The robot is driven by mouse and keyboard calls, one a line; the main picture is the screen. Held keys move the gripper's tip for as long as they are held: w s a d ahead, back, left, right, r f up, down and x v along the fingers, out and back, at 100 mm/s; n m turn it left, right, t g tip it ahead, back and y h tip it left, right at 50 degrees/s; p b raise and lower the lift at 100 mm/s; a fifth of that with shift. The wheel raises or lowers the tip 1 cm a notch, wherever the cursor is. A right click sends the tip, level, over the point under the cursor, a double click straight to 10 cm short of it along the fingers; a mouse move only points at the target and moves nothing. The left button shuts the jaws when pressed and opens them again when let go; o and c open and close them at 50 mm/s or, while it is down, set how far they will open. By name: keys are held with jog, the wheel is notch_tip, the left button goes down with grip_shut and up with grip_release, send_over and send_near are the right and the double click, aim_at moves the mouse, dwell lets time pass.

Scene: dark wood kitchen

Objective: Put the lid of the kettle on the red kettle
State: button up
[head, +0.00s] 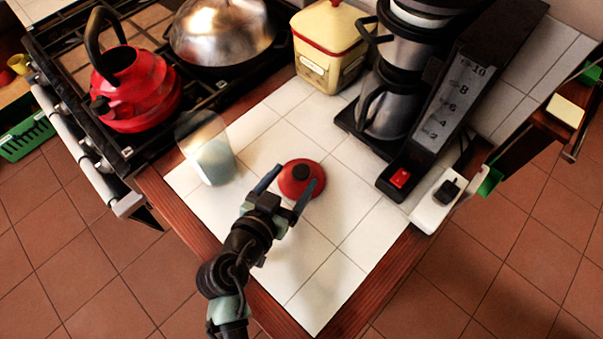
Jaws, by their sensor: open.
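The red kettle (138,92) stands on the stove at the upper left. Its black handle arches over the top, and its top opening shows dark with no lid on it. The red lid (297,188) with a black knob (301,172) lies on the white tiled counter (345,205). My gripper (291,182) is open, with one blue finger on the left of the lid and the other over its right part. Whether the fingers touch the lid or hover above it, I cannot tell.
A translucent cup (213,162) stands left of the lid, towards the stove. A metal-domed pan (222,35) sits on the stove beside the kettle. A cream canister (328,45) and a coffee machine (443,105) stand at the back. The counter's front part is clear.

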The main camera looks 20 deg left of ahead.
aim_at(300, 173)
jog(key=shift+p+x, duration=0.55)
jog(key=shift+x, duration=1.95)
jog(key=shift+d+f, duration=0.15)
grip_shut()
